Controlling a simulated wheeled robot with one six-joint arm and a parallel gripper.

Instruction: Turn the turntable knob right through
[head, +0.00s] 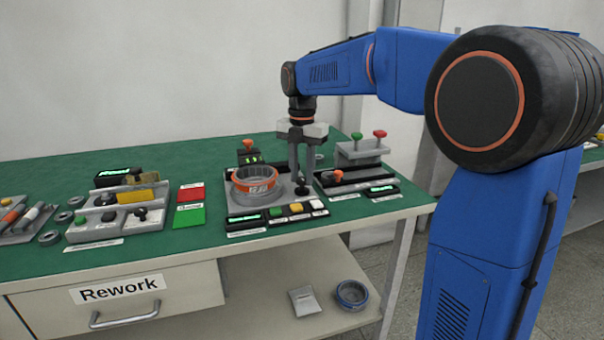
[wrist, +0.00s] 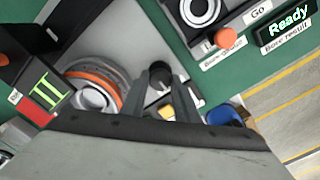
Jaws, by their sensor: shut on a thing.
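The turntable holds a round hub part (head: 258,182) with an orange band, standing on a grey base plate (head: 284,200); in the wrist view the hub part (wrist: 92,88) is at left. My gripper (head: 300,172) points straight down at the right of the hub part. In the wrist view my gripper (wrist: 162,80) has its two fingers either side of a black round knob (wrist: 160,72), and is shut on it. The fingers cover part of the knob, so its turned angle cannot be told.
In front of the plate are a display (head: 246,218) and several buttons (head: 297,207). A bore gauge station (head: 345,178) with an orange knob stands close at right. Red (head: 190,193) and green (head: 189,215) pads lie left, beside a grey fixture (head: 115,215).

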